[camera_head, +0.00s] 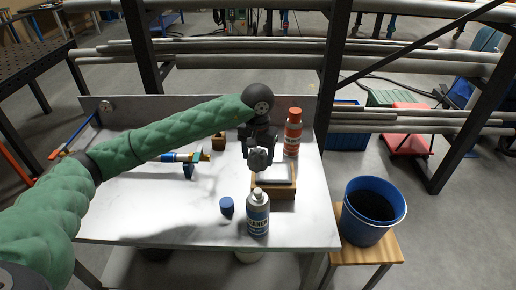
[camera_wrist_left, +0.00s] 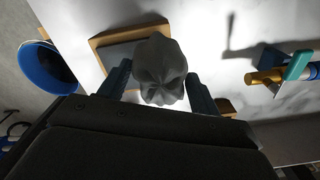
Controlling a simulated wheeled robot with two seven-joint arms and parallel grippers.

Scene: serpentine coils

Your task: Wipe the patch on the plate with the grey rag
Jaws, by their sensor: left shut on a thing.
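My left gripper (camera_head: 260,150) is above the table, over the far left part of the wooden block that carries the plate. It is shut on the crumpled grey rag (camera_head: 259,160), which also shows between the fingers in the left wrist view (camera_wrist_left: 160,72). The grey plate (camera_head: 275,173) lies on the wooden block (camera_head: 273,192), partly covered by the rag and gripper. In the left wrist view the plate (camera_wrist_left: 116,54) is beside and behind the rag. I cannot make out the patch. Whether the rag touches the plate is unclear. My right gripper is not in view.
A cleaner bottle (camera_head: 258,213) and a blue cap (camera_head: 226,206) stand in front of the block. An orange-red can (camera_head: 293,132) stands behind it. A blue bucket (camera_head: 371,212) sits on a stool (camera_head: 388,252) to the right. The table's front left (camera_head: 150,215) is clear.

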